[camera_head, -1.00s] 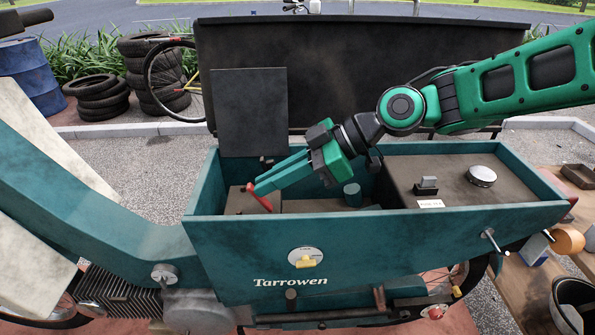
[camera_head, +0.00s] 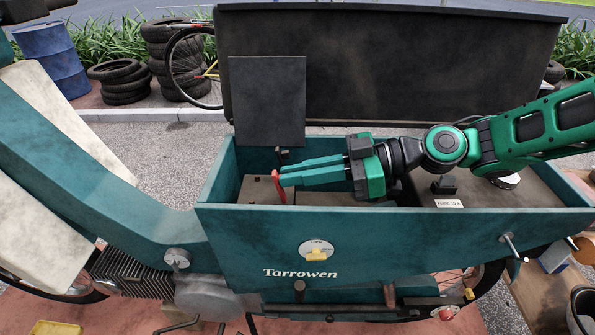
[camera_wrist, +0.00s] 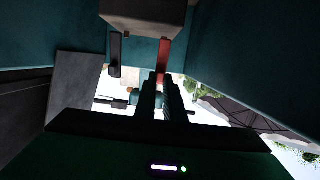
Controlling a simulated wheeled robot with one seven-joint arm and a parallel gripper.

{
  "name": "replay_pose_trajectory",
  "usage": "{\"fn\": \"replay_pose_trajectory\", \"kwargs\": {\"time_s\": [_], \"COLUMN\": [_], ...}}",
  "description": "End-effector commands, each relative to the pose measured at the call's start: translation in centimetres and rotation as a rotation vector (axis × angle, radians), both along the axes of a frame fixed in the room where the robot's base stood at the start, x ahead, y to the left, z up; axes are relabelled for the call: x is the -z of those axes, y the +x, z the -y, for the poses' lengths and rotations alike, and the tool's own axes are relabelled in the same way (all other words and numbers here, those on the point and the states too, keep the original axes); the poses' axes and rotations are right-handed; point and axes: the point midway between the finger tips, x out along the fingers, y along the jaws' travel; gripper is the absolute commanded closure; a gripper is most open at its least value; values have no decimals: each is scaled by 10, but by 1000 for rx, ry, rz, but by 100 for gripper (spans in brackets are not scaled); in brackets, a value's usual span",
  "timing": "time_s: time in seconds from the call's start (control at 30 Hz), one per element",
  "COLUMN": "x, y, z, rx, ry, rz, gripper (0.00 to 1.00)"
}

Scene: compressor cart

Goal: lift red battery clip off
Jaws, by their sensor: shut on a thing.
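The red battery clip (camera_head: 279,188) is at the left end of the open teal box (camera_head: 395,236), beside the brown battery (camera_head: 256,190). My gripper (camera_head: 284,177) reaches in level from the right, and its jaws are shut on the clip. In the wrist view the red clip (camera_wrist: 164,58) stands at the tips of my two close-set fingers (camera_wrist: 161,82). The brown block of the battery (camera_wrist: 143,14) is at the top of that view. I cannot tell whether the clip still touches the battery.
A dark clip-like piece (camera_wrist: 115,52) stands beside the red one. The box's front wall runs close in front of my gripper. A dark upright panel (camera_head: 268,100) and the raised black lid (camera_head: 390,65) stand behind. A brown cover (camera_head: 470,192) fills the right side.

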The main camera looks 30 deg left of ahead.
Motion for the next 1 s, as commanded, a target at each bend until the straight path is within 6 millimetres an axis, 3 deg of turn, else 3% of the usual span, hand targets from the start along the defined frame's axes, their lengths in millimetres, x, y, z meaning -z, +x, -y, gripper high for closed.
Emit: {"fn": "replay_pose_trajectory", "kwargs": {"time_s": [0.1, 0.13, 0.2, 0.57, 0.8, 1.0], "x": [3, 3, 3, -3, -38, -60], "y": [0, 0, 0, -2, -2, -39], "z": [1, 1, 1, 0, 1, -11], "rx": [0, 0, -1, -2, 0, -5], "ry": [-9, -8, -8, -5, -4, -5], "rz": [-2, -3, -2, -1, 4, 0], "gripper": [100, 84, 72, 72, 72, 72]}}
